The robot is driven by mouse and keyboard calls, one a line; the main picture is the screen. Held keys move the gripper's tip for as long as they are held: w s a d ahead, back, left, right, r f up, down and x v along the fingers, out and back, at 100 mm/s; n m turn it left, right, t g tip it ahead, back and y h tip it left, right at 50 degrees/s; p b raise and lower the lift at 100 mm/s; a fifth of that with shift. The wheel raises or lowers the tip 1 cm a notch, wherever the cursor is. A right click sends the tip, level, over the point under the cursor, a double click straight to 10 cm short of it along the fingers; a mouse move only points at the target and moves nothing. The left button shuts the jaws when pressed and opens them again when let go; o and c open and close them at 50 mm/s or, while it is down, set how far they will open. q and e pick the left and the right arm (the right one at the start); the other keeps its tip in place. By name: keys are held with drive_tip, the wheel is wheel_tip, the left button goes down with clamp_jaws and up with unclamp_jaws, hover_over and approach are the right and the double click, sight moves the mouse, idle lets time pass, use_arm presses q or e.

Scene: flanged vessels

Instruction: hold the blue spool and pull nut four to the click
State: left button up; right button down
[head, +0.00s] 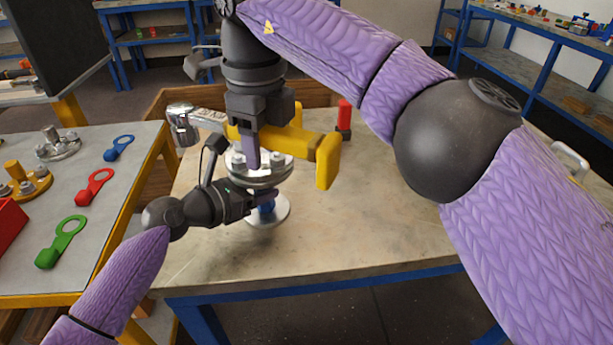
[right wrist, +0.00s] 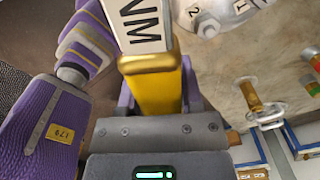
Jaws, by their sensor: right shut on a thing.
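The flanged vessel (head: 258,168) stands on the table with a metal flange and bolts on top. Its blue spool (head: 266,210) rises from a round metal base (head: 268,219). My left gripper (head: 258,200) is at the spool from the left; its fingertips are too hidden to show whether they are closed. My right gripper (head: 250,150) is shut on a yellow-handled torque wrench (head: 290,141) above the flange. The wrench's metal head points left, clear of the flange. In the right wrist view, the wrench (right wrist: 152,90) shows a white NM label, and the numbered flange (right wrist: 212,14) shows 1 and 2.
A red-handled tool (head: 344,116) stands at the table's back. The side table on the left holds blue (head: 118,147), red (head: 94,187) and green (head: 61,241) ring-ended pieces and flanged parts. The right part of the worktable (head: 370,215) is clear.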

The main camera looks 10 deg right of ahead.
sight(269, 128)
drive_tip(key=m, duration=0.1)
drive_tip(key=r+m, duration=0.1)
drive_tip(key=shift+w+a+m, duration=0.15)
drive_tip(key=shift+a+m, duration=0.1)
drive_tip(key=shift+m, duration=0.15)
drive_tip(key=shift+d+r+m, duration=0.15)
drive_tip(key=shift+r+m, duration=0.15)
drive_tip(key=shift+m, duration=0.6)
drive_tip(key=shift+s+d+r+m, duration=0.3)
drive_tip(key=shift+s+r+m, duration=0.1)
drive_tip(key=shift+m, duration=0.2)
drive_tip(key=shift+s+d+r+m, duration=0.3)
drive_tip(key=shift+r+m, duration=0.1)
drive_tip(key=shift+m, duration=0.2)
drive_tip(key=shift+f, duration=0.1)
drive_tip(key=shift+s+d+f, duration=0.1)
drive_tip(key=shift+f, duration=2)
drive_tip(key=shift+f, duration=1.25)
